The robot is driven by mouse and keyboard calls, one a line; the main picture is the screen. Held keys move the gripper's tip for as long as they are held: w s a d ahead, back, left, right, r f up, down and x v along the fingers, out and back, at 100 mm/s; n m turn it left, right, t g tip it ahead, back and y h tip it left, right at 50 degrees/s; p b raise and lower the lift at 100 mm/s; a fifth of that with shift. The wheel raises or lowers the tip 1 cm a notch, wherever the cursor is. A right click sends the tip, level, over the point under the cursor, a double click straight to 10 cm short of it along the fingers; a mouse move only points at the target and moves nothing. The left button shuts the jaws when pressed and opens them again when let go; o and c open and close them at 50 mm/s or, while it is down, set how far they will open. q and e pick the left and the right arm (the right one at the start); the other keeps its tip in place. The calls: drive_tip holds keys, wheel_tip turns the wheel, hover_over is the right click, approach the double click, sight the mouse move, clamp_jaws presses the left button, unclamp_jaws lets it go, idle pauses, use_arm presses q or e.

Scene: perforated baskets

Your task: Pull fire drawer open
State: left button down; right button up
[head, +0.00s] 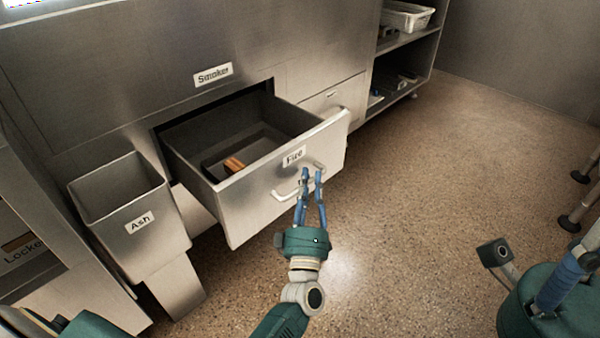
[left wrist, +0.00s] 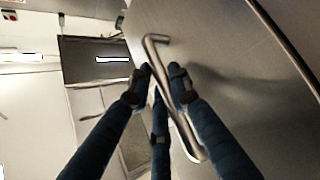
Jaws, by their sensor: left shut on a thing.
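The fire drawer (head: 255,195), a metal drawer labelled "Fire", stands pulled out of the smoker (head: 130,60). A brown block (head: 234,164) lies inside it, in a dark tray. My left gripper (head: 311,174) is at the drawer's front, shut on the drawer handle (head: 284,195). In the left wrist view the handle (left wrist: 155,60) runs between the blue fingers of my left gripper (left wrist: 162,82). The drawer front (left wrist: 225,60) fills the right of that view. My right gripper is not clearly seen; only part of my right arm shows at the lower right.
An open metal bin labelled "Ash" (head: 140,222) stands left of the drawer. A shelf unit (head: 412,62) with a white perforated basket (head: 407,17) is at the back. Stool or table legs (head: 578,205) stand at the right edge. The speckled floor (head: 430,180) between is clear.

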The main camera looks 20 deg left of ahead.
use_arm(q)
drive_tip(key=shift+s+d+f, duration=0.1)
drive_tip(key=shift+s+d, duration=0.05)
drive_tip(key=c, duration=1.8)
unclamp_jaws()
drive_tip(key=shift+c, duration=0.2)
drive_tip(key=v, duration=1.2)
